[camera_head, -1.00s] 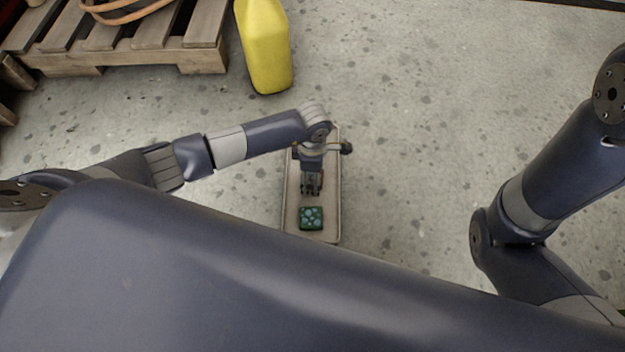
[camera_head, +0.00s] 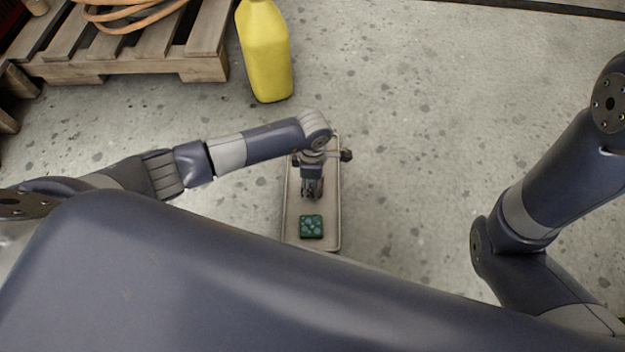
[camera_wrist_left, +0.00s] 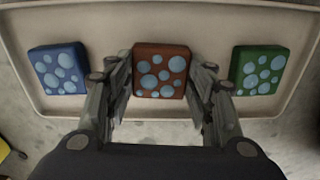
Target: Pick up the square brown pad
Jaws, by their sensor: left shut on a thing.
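The square brown pad (camera_wrist_left: 161,72) with pale blue dots shows in the left wrist view, between the fingers of my left gripper (camera_wrist_left: 160,88). The fingers close on its two sides. In the head view my left gripper (camera_head: 312,190) points down over the long tray (camera_head: 291,222), and the brown pad is largely hidden by it. I cannot tell whether the pad still touches the tray. My right gripper is out of view; only part of my right arm shows at the right.
A green dotted pad (camera_head: 311,226) lies in the tray near its front end, right of the brown one in the wrist view. A blue dotted pad (camera_wrist_left: 58,69) lies to the left there. A yellow jug (camera_head: 264,55) and a wooden pallet (camera_head: 130,68) stand behind. Floor right of the tray is clear.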

